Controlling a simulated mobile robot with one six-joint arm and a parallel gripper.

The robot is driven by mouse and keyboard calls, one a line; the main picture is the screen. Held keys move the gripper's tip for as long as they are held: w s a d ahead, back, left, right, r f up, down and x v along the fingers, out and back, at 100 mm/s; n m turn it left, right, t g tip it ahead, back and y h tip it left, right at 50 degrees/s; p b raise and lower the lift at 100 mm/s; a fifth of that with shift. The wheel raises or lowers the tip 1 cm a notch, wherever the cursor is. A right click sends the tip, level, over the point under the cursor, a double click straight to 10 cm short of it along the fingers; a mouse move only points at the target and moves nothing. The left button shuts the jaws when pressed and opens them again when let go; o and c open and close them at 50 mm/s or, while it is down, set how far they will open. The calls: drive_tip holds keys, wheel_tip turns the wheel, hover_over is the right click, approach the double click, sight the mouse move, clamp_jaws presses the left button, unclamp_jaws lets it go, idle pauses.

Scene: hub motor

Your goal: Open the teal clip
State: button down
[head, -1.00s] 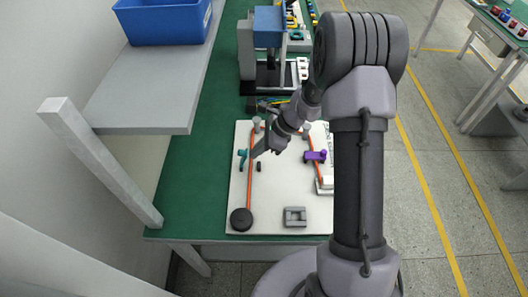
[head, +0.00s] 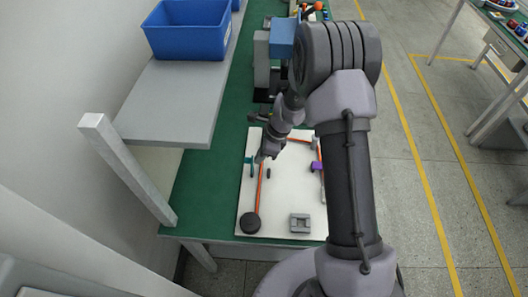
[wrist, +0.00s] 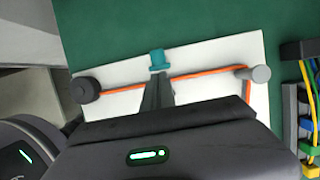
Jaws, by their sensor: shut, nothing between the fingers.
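The teal clip (head: 248,161) stands by the left edge of the white board (head: 277,199), beside the orange cable (head: 261,186). In the wrist view the teal clip (wrist: 159,60) is just beyond my fingertips. My gripper (head: 263,155) is shut and empty, close to the clip on its right in the head view. In the wrist view my gripper (wrist: 158,78) points at the clip and its fingers cover part of the cable. I cannot tell whether they touch the clip, or whether the clip is open.
A purple clip (head: 316,167) is at the board's right side, partly behind my arm. A black round hub (head: 250,223) and a grey block (head: 300,223) sit at the board's front. A grey shelf (head: 175,100) with a blue bin (head: 187,30) overhangs the left.

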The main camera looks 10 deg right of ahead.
drive_tip(key=shift+w+a+r, duration=0.1)
drive_tip(key=shift+w+a, duration=0.1)
drive_tip(key=shift+a, duration=0.35)
drive_tip(key=shift+w+a+r, duration=0.1)
drive_tip(key=shift+w+a, duration=0.1)
drive_tip(key=shift+a, duration=0.35)
drive_tip(key=shift+a, duration=0.1)
